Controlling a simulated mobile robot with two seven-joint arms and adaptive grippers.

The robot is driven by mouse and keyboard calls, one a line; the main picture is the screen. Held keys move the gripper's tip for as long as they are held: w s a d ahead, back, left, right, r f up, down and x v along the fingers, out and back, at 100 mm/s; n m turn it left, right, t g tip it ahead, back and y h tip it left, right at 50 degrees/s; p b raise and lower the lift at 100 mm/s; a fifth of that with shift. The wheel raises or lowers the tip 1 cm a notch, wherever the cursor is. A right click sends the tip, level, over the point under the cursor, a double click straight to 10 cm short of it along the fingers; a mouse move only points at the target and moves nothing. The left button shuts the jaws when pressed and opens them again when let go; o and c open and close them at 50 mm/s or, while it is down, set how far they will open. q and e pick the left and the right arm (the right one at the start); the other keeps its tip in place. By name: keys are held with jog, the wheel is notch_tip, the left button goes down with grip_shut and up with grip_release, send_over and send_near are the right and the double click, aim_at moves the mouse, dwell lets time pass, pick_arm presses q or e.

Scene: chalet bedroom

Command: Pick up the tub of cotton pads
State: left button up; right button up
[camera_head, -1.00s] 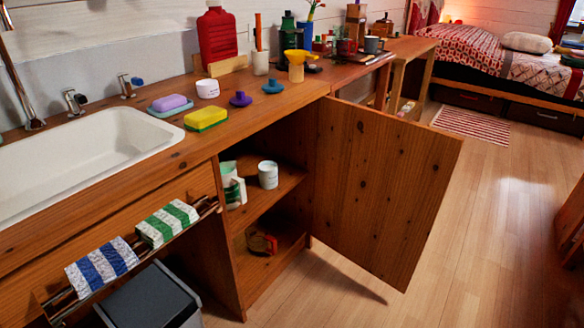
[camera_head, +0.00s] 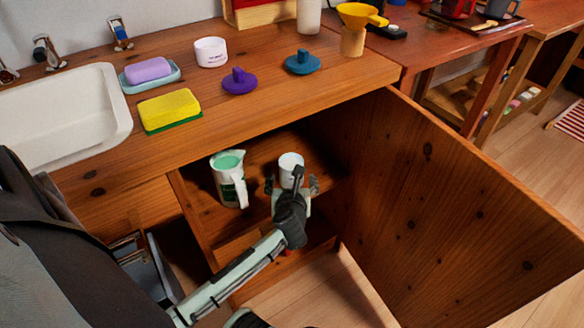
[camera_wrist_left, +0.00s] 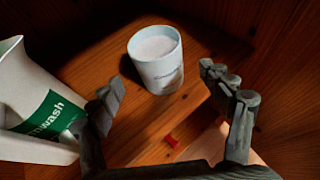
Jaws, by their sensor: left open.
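The tub of cotton pads (camera_head: 290,161), a white round tub with a pale filling, stands upright on the shelf inside the open cupboard. In the left wrist view the tub (camera_wrist_left: 160,72) shows dark lettering on its side. My left gripper (camera_head: 293,186) is open in front of it, and the tub hides partly behind the gripper in the head view. In the left wrist view the gripper's fingers (camera_wrist_left: 165,97) are spread on either side and nearer the camera; nothing is held. My right gripper is in neither view.
A white and green jug (camera_head: 229,180) stands left of the tub, close to the left finger in the wrist view. The open cupboard door (camera_head: 450,210) bounds the right side. The counter (camera_head: 200,140) overhangs the shelf and holds a sponge, a soap dish and a small white jar (camera_head: 211,51).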

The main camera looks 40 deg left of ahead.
aim_at(291, 166)
pick_arm(q)
jog(key=shift+w+a+f, duration=0.2)
jog(key=shift+w+a, duration=0.1)
jog(key=shift+w, duration=0.15)
jog(key=shift+w+a+f, duration=0.2)
jog(key=shift+w, duration=0.05)
jog(key=shift+b+x, duration=0.6)
jog(key=shift+x, duration=2.1)
jog(key=shift+a+r, duration=0.1)
jog(key=c, duration=1.4)
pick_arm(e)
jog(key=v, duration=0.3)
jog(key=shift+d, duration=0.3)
